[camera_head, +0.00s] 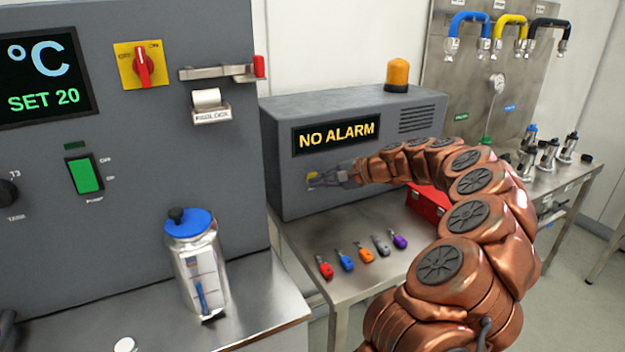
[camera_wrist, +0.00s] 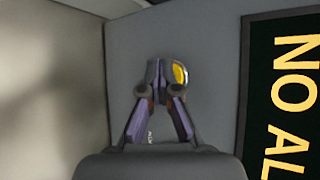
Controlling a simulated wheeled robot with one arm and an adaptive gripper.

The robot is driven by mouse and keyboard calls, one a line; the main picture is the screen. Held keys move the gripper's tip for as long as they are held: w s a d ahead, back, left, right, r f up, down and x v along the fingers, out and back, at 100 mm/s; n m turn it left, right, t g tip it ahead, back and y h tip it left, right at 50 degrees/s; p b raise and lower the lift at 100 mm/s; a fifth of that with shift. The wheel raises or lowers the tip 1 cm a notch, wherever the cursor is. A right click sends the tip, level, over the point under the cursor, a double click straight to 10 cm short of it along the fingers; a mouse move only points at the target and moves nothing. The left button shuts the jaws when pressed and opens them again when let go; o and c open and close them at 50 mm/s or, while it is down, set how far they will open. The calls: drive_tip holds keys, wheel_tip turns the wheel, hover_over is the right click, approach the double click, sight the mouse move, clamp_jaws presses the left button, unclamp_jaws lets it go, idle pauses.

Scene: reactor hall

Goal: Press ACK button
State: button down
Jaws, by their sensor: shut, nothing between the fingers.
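The grey alarm box (camera_head: 290,196) stands on a metal bench. Its display (camera_head: 336,134) reads NO ALARM and also shows at the right of the wrist view (camera_wrist: 285,95). A yellow button (camera_head: 312,176) sits on the box front, below the display. In the wrist view the yellow button (camera_wrist: 181,74) shows just right of my fingertips and is partly covered by them. My gripper (camera_head: 318,181) is shut and empty, with its tips at the button. It also shows in the wrist view (camera_wrist: 160,70). I cannot tell whether the tips touch the button. Any label is unreadable.
Several coloured keys (camera_head: 346,260) lie on the bench (camera_head: 350,288) below my arm. A red box (camera_head: 428,203) stands behind the arm. An orange beacon (camera_head: 397,75) tops the alarm box. A lidded jar (camera_head: 196,265) stands at the left on another metal surface.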

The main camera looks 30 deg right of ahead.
drive_tip(key=shift+s, duration=0.1)
idle(0.4)
drive_tip(key=shift+s, duration=0.65)
drive_tip(key=shift+b, duration=0.3)
drive_tip(key=s, duration=0.1)
drive_tip(key=s+b, duration=0.1)
drive_tip(key=s, duration=0.3)
drive_tip(key=shift+a, duration=0.25)
idle(0.4)
